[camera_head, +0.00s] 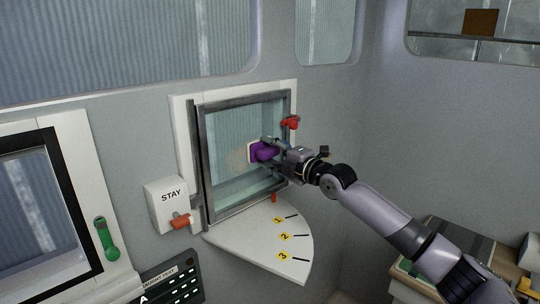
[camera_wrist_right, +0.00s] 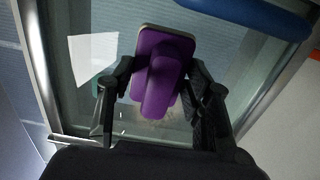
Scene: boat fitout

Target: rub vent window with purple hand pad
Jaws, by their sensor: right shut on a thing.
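The vent window (camera_head: 222,122) is a glass pane in a dark metal frame within a white surround. A faint brownish smudge (camera_head: 236,158) shows on the glass, left of the pad. The purple hand pad (camera_head: 262,151) has a pale face turned to the glass. My right gripper (camera_head: 270,150) is shut on its handle, in front of the pane. In the right wrist view the pad (camera_wrist_right: 163,62) sits between the fingers, with brownish specks (camera_wrist_right: 150,122) on the glass below it. I cannot tell whether the pad touches the glass. My left gripper is not in view.
A red latch (camera_head: 291,123) is at the frame's right side. A STAY box (camera_head: 168,204) with a red handle (camera_head: 180,222) is at lower left. A white quadrant plate (camera_head: 262,243) marked 1, 2, 3 juts out below. A switch panel (camera_head: 172,283) is at the bottom.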

